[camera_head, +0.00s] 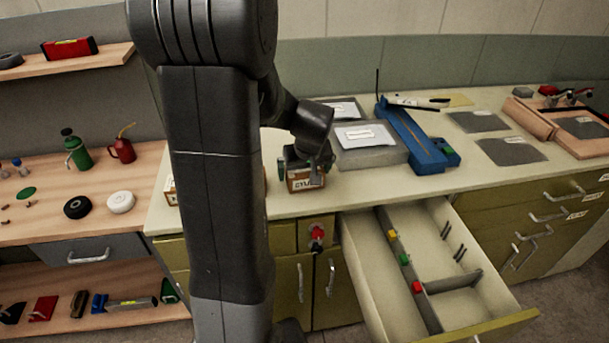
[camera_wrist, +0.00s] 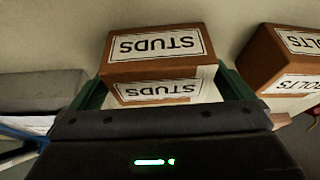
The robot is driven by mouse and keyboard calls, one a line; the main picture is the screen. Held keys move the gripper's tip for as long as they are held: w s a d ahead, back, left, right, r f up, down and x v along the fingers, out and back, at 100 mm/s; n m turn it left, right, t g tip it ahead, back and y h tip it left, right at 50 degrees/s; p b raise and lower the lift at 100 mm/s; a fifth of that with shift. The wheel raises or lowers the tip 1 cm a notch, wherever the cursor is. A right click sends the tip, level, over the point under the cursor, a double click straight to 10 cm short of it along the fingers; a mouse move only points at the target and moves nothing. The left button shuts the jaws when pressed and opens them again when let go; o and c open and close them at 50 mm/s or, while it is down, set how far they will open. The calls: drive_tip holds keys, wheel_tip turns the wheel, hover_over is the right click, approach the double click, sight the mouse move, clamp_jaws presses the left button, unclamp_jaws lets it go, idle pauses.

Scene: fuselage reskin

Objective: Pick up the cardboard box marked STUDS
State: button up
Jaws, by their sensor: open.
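The cardboard box marked STUDS (camera_wrist: 160,50) is upside down in the wrist view, with a white label on its top and front. In the head view the STUDS box (camera_head: 306,181) stands on the counter, partly covered by my gripper. My gripper (camera_head: 305,160) is open and reaches down over the box. In the wrist view its green fingers (camera_wrist: 165,88) stand on either side of the box. I cannot tell whether they touch it.
A box marked BOLTS (camera_wrist: 285,60) stands close beside it. A grey case (camera_head: 370,145) and a blue tool (camera_head: 410,140) lie to the right on the counter (camera_head: 400,192). An open drawer (camera_head: 380,285) juts out below. A red knob (camera_head: 317,232) is on the cabinet front.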

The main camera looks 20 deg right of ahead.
drive_tip(key=c, duration=1.1)
drive_tip(key=shift+r, duration=0.1)
